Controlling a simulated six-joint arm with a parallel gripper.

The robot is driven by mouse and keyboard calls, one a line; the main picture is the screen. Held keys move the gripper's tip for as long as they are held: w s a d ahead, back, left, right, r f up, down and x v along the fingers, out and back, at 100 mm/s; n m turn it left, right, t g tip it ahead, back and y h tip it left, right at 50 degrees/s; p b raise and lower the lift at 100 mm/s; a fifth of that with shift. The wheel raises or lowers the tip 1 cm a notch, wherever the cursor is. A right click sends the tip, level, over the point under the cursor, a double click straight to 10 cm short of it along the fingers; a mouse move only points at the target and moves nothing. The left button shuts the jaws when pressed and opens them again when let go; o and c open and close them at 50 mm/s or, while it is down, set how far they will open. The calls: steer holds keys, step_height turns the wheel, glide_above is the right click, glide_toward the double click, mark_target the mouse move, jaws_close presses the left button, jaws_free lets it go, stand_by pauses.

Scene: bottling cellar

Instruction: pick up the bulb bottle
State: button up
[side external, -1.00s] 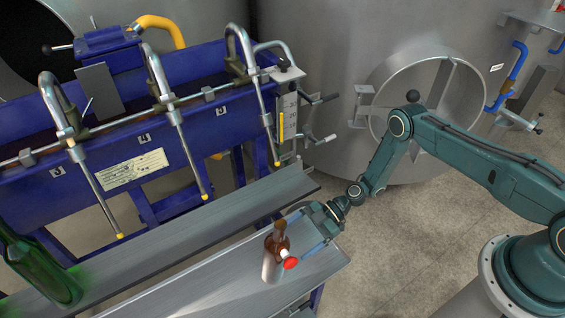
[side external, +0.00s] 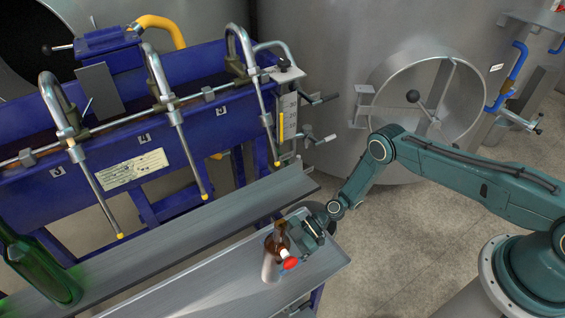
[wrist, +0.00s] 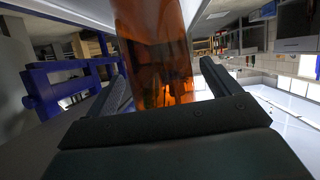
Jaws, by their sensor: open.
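The bulb bottle (side external: 270,262) is small and brown with a red-and-white stopper hanging at its side. It stands on the grey metal ledge of the filling bench (side external: 215,285). My gripper (side external: 296,236) is low at the bottle's right side. In the wrist view the amber glass of the bottle (wrist: 155,55) rises between the two fingers of my open gripper (wrist: 160,85). I cannot tell whether the fingers touch the glass. The bottle's top and bottom are out of the wrist view.
A green bottle (side external: 40,268) stands at the far left of the bench. The blue filling machine (side external: 130,165) with several curved metal spouts is behind the ledge. Large steel tanks (side external: 330,70) stand behind. The ledge between the two bottles is clear.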

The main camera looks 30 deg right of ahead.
steer(key=shift+a+f, duration=0.25)
steer(key=shift+a, duration=0.3)
steer(key=shift+w+r, duration=0.1)
steer(key=c, duration=1.4)
